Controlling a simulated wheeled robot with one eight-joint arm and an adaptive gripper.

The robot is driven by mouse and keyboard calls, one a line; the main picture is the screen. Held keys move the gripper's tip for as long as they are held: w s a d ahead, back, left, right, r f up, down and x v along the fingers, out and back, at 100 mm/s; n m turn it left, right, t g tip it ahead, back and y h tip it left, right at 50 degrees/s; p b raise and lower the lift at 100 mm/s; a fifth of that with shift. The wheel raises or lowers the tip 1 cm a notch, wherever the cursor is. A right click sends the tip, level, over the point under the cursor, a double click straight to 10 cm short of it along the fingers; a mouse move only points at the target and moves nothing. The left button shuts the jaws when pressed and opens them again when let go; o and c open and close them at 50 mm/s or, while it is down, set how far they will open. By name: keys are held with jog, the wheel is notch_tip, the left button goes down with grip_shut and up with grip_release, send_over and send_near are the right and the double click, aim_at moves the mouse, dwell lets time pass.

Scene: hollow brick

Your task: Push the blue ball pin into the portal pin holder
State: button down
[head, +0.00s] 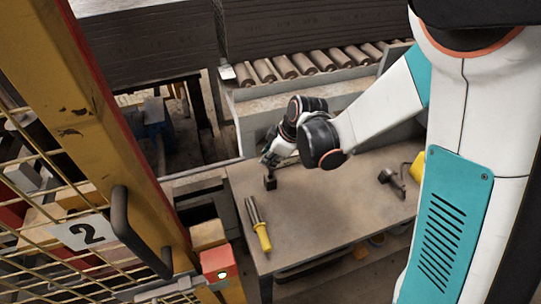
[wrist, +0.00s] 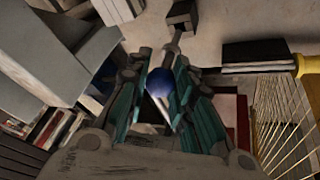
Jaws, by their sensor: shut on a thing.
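My gripper (wrist: 163,72) has teal-lined fingers shut on the blue ball pin (wrist: 159,86), whose round blue part shows between them in the wrist view. A dark block with a square end, which looks like the portal pin holder (wrist: 182,14), lies just beyond the fingertips. A short grey stem runs from this block toward the fingers; I cannot tell whether it belongs to the pin or the block. In the head view my gripper (head: 270,158) is low over the table's far left corner, just above the small dark holder (head: 270,183). The ball is too small to make out there.
The table (head: 330,205) bears a yellow-handled tool (head: 259,226) at its left edge and a dark tool (head: 391,181) at the right. Its middle is clear. A roller conveyor (head: 300,64) runs behind. A yellow post (head: 105,120) and wire mesh stand at the left.

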jog(key=shift+f+b, duration=2.3)
jog(key=shift+f, duration=0.3)
dwell(0.7)
jog(key=c, duration=1.3)
grip_release()
jog(key=v, duration=1.2)
jog(key=shift+s, duration=0.15)
jog(key=shift+r, duration=0.1)
